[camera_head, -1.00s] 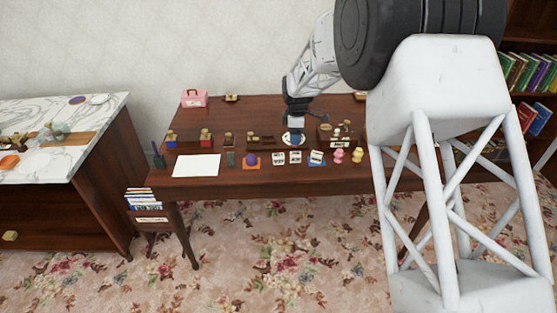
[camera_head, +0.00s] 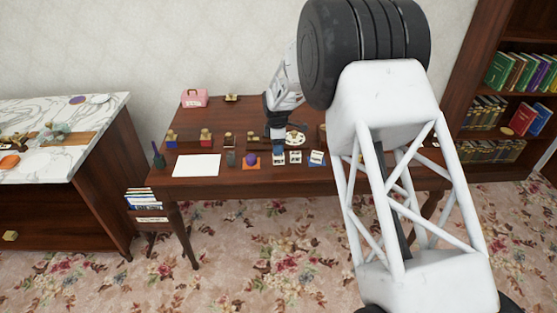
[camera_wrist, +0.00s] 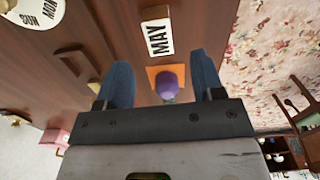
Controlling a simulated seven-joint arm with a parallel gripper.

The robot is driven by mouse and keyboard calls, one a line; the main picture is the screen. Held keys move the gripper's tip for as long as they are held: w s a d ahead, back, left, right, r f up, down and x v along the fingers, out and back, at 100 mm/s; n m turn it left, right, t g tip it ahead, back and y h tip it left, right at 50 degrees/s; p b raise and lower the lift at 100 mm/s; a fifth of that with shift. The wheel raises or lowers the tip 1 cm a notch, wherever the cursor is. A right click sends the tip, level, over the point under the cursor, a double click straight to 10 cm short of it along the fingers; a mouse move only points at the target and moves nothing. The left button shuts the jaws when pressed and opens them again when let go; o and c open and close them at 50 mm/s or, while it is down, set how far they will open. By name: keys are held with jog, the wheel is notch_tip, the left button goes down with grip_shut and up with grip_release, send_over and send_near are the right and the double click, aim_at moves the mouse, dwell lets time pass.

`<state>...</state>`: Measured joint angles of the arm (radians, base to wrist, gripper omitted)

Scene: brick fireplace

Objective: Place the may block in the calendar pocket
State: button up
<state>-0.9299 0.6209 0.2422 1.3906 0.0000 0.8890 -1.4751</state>
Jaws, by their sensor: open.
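The may block (camera_wrist: 158,36) is white with black letters MAY and lies on the dark wooden table in the wrist view. In the head view it seems to be the leftmost white block (camera_head: 279,159), too small to read. My gripper (camera_wrist: 160,64) is open and empty, its two blue fingers spread, with the block beyond the fingertips. In the head view my gripper (camera_head: 277,146) is over the table, just behind that block. The wooden calendar (camera_head: 322,134) is mostly hidden behind my arm, and its pocket cannot be made out.
A purple ball (camera_wrist: 167,82) on an orange mat (camera_wrist: 152,74) is beside the block. A round weekday disc (camera_wrist: 38,12) lies behind. White paper (camera_head: 196,165) lies at left.

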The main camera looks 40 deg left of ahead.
aim_at(278, 159)
jog(key=shift+f, duration=0.55)
jog(key=shift+f, duration=2.6)
jog(key=c, duration=1.1)
jog(key=shift+o, duration=0.2)
jog(key=shift+r, duration=0.2)
